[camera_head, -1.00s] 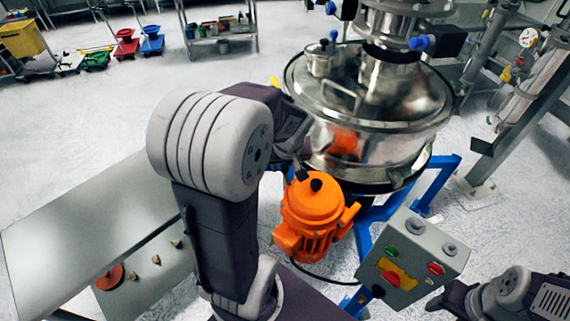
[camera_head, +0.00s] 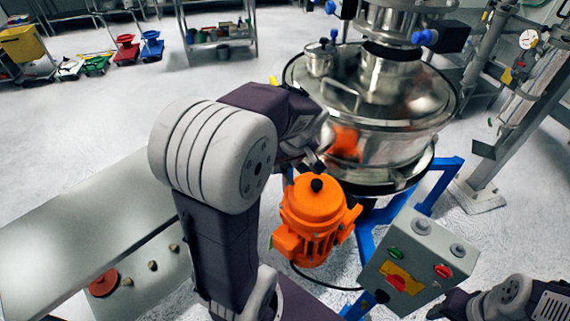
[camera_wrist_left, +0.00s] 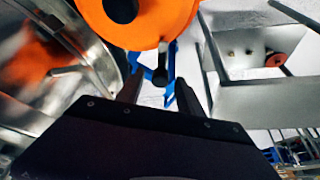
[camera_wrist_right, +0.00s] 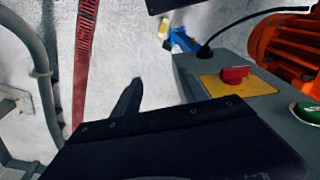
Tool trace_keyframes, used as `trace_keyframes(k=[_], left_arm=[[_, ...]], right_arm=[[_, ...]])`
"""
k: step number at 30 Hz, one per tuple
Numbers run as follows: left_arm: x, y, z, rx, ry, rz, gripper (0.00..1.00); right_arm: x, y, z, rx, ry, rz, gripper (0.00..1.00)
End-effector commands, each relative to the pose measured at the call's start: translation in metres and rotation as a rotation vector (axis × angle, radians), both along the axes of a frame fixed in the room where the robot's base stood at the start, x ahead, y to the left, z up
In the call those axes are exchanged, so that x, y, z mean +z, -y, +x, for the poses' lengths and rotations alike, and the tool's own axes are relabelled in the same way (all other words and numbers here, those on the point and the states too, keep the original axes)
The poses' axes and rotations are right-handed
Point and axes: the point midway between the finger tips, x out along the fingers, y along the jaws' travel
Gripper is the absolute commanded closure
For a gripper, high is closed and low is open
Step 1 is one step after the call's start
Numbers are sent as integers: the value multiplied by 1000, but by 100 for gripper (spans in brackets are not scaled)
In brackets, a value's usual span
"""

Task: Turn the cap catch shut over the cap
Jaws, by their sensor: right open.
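The steel sifter shows in the head view. On the left of its lid (camera_head: 410,105) stands a small steel port with a cap (camera_head: 320,62). A black knob shows beside this cap, but I cannot tell whether it is the catch, or how the catch stands. My left gripper (camera_head: 314,168) is low beside the sifter body, just above the orange motor (camera_head: 312,222) and apart from the cap. In the left wrist view its fingers (camera_wrist_left: 160,93) are spread and hold nothing. My right gripper (camera_wrist_right: 160,90) is open and empty beside the grey control box; one finger shows clearly.
The control box (camera_head: 418,262) stands on a blue frame (camera_head: 440,185) at the right. A grey bench (camera_head: 60,245) with a red disc (camera_head: 103,283) and small knobs lies at the left. Steel pipes (camera_head: 500,135) rise at the right.

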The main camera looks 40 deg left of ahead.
Motion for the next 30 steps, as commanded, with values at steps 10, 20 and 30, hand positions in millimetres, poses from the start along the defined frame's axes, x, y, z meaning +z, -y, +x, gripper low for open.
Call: trace_keyframes(k=[10, 20, 30], left_arm=[[6, 2, 0, -2, 2, 1, 56], [69, 24, -13, -2, 4, 1, 56], [84, 30, -18, -1, 0, 0, 56]], right_arm=[[2, 0, 0, 0, 0, 0, 49], [13, 0, 0, 0, 0, 0, 49], [14, 0, 0, 0, 0, 0, 49]])
